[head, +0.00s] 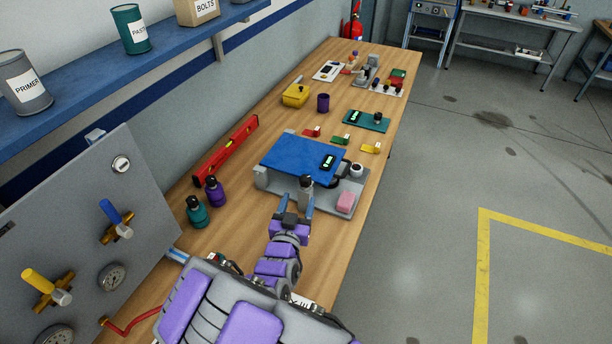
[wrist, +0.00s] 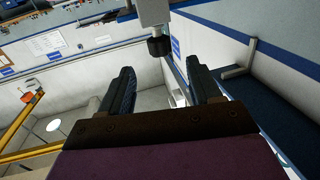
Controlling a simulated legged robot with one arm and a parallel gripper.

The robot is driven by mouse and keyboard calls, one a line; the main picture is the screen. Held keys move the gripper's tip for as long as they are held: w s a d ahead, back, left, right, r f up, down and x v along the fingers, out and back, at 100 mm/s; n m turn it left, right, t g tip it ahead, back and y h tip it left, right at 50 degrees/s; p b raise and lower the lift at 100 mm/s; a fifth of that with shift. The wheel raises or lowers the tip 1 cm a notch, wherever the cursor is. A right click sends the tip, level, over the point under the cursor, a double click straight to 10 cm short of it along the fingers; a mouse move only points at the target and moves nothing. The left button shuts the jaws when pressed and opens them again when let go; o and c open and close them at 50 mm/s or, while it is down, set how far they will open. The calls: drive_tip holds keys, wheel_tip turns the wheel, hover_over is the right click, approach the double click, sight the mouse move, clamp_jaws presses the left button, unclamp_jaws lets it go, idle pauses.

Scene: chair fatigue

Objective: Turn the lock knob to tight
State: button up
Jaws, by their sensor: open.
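A grey fixture (head: 325,203) with a blue top plate (head: 295,152) stands on the wooden bench. At its near side is a small upright grey part with a dark knob (head: 306,181), which I take for the lock knob. The wrist view shows a black knob (wrist: 160,46) under a grey block, just beyond the fingertips and roughly centred between them. My gripper (head: 297,202) is at the near side of the fixture, open, with nothing between its fingers (wrist: 160,72). I cannot tell the knob's turn position or whether a finger touches it.
Teal (head: 195,213) and purple (head: 215,192) bottles and a red level (head: 228,150) are to the left. A grey valve panel (head: 80,215) stands near left.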

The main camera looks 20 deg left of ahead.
sight(306, 176)
drive_tip(key=w, duration=0.3)
drive_tip(key=w+a+b, duration=0.1)
drive_tip(key=w, duration=0.7)
drive_tip(key=shift+w+a+b, duration=0.1)
drive_tip(key=shift+a+b, duration=0.15)
drive_tip(key=shift+b, duration=0.05)
drive_tip(key=shift+c, duration=0.3)
drive_tip(key=c, duration=0.9)
